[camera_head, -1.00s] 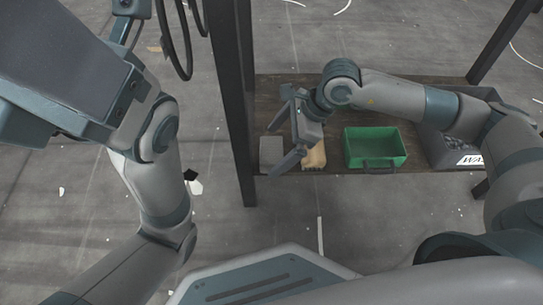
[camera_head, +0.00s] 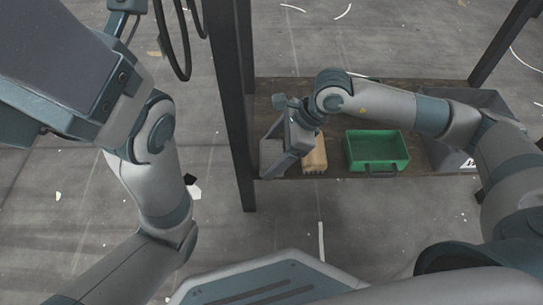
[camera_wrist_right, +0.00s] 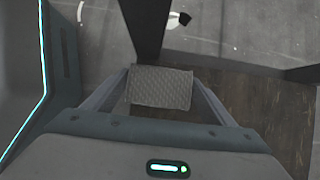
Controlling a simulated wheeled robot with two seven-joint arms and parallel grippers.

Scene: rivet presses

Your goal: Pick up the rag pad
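The rag pad is a grey, textured, roughly rectangular block (camera_wrist_right: 161,88) on the brown shelf. It also shows in the head view (camera_head: 269,152) at the shelf's left end, partly covered by my gripper. My right gripper (camera_head: 272,156) is over the pad, with its fingers spread. In the right wrist view my right gripper (camera_wrist_right: 161,77) has one finger at each side of the pad. Whether the fingers touch it cannot be told.
A tan brush-like block (camera_head: 315,155) lies just right of the pad. A green bin (camera_head: 376,168) stands further right, then a grey bin (camera_head: 440,158). A dark upright post (camera_head: 238,110) rises close to the shelf's left end. Dark shelf boards (camera_head: 345,95) are bare behind.

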